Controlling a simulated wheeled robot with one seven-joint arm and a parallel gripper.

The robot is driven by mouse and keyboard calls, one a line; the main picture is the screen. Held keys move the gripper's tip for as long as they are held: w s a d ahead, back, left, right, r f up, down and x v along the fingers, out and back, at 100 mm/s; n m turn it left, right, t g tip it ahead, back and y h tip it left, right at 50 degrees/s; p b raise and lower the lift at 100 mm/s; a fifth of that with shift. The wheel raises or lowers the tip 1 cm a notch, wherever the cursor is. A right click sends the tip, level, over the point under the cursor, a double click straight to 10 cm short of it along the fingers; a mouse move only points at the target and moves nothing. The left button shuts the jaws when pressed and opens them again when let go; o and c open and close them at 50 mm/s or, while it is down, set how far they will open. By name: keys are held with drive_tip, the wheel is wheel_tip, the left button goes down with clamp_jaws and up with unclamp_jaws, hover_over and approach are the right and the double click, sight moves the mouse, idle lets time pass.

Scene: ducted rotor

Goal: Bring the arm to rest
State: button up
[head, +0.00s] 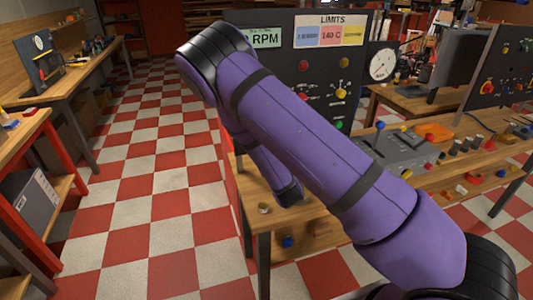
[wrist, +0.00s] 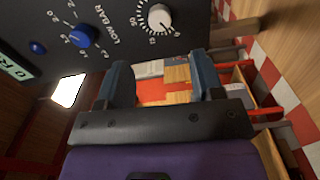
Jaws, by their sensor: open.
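My purple arm (head: 305,135) is raised and bent across the middle of the head view, in front of a dark control panel. My gripper (wrist: 162,78) shows in the wrist view with its two blue-grey fingers wide apart. Nothing is between the fingertips. The gripper itself cannot be made out in the head view. A dark panel with a blue knob (wrist: 83,36) and a white knob (wrist: 159,18) lies just beyond the fingers in the wrist view. The fingers appear apart from these knobs.
The dark panel with the LIMITS card (head: 330,31) stands on a wooden bench behind my arm. A grey control box (head: 400,150) and several small parts sit on the bench to the right. Wooden benches line the left. The checkered floor (head: 150,170) between is clear.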

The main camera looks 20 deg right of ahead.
idle(0.4)
drive_tip(key=s+d+r+m+g, duration=0.1)
drive_tip(key=s+r+m+g, duration=0.25)
drive_tip(key=r, duration=0.45)
drive_tip(key=s+d+r+m+g, duration=0.2)
drive_tip(key=s+r+m, duration=0.1)
drive_tip(key=r+m, duration=0.3)
drive_tip(key=s+d+r+m+g, duration=0.1)
drive_tip(key=s+r+m+g, duration=0.2)
drive_tip(key=r, duration=0.6)
drive_tip(key=s+d+r+m+g, duration=0.1)
drive_tip(key=s+r, duration=0.2)
drive_tip(key=s, duration=0.6)
drive_tip(key=s+d+r+m+g, duration=0.1)
drive_tip(key=s+r, duration=0.3)
drive_tip(key=s, duration=0.6)
drive_tip(key=s+r+m+g, duration=0.2)
drive_tip(key=s+r+m, duration=0.1)
drive_tip(key=s, duration=0.6)
drive_tip(key=shift+s+d+r, duration=0.3)
drive_tip(key=shift+d+r, duration=0.05)
drive_tip(key=shift+d, duration=0.05)
